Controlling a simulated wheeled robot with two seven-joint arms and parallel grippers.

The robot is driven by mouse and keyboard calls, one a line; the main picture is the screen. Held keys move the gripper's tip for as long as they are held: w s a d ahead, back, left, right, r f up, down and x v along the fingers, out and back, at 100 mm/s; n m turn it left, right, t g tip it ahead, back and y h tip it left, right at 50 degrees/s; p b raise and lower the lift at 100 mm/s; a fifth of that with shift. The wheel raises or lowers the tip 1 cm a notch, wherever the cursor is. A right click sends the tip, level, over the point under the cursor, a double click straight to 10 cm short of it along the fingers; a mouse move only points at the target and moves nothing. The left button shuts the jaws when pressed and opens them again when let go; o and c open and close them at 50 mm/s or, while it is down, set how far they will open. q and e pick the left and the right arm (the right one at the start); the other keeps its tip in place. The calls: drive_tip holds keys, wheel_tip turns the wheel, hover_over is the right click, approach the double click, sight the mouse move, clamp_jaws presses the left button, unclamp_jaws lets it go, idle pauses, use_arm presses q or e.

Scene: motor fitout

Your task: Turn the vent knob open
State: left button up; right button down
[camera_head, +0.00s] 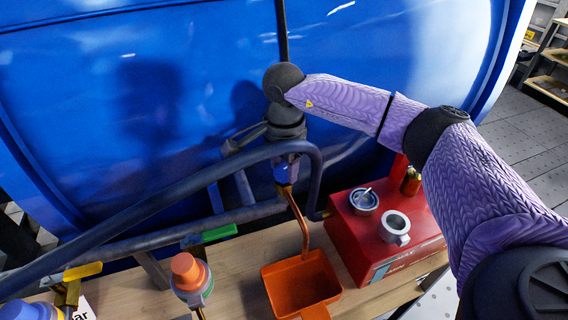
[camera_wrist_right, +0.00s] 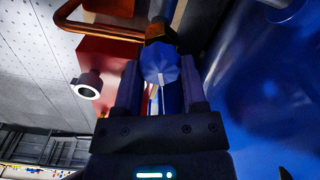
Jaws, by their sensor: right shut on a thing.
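A blue faceted knob (camera_head: 283,173), which I take to be the vent knob, sits at the top of a copper pipe (camera_head: 298,215) in front of the blue tank. It also shows in the right wrist view (camera_wrist_right: 160,64), between the two fingers. My right gripper (camera_head: 287,158) points down over the knob and is shut on it. The fingers also show in the wrist view (camera_wrist_right: 160,82), one on each side of the knob. The knob's marking and turned angle cannot be read. My left gripper is not in view.
A dark hose (camera_head: 175,195) curves close beside the knob. Below stands an orange tray (camera_head: 320,268) on the wooden bench. A red box (camera_head: 376,258) with cups on top stands to its right. An orange-capped fitting (camera_head: 187,270) and a green handle (camera_head: 218,234) are at left.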

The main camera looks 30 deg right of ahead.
sight(284, 169)
drive_tip(key=shift+r+n, duration=0.1)
drive_tip(key=shift+n, duration=0.8)
drive_tip(key=shift+c, duration=0.7)
unclamp_jaws()
wheel_tip(284, 169, up, 10)
drive_tip(key=p, duration=0.1)
drive_tip(key=shift+p, duration=0.4)
